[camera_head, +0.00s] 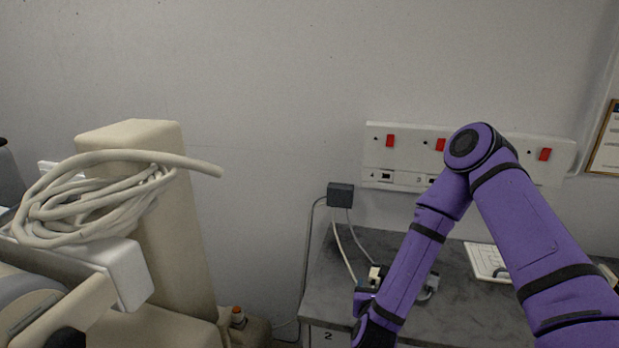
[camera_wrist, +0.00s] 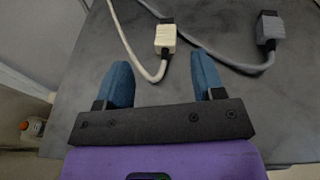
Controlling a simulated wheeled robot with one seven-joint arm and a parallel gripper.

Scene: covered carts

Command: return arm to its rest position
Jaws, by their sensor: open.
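My purple arm (camera_head: 530,225) reaches in from the lower right in the head view. It bends at a raised elbow and runs down to the left over a dark grey tabletop (camera_head: 330,285). My gripper (camera_wrist: 164,80) shows in the wrist view with its two blue fingers wide apart and nothing between them. It is above the tabletop, and its fingers point toward a white cable plug (camera_wrist: 165,38) and a grey plug (camera_wrist: 268,28).
A beige machine (camera_head: 185,230) with a coiled hose (camera_head: 100,195) stands at the left. A wall socket panel (camera_head: 400,155) with red switches is behind the arm. A white keypad-like item (camera_head: 484,262) lies on the tabletop.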

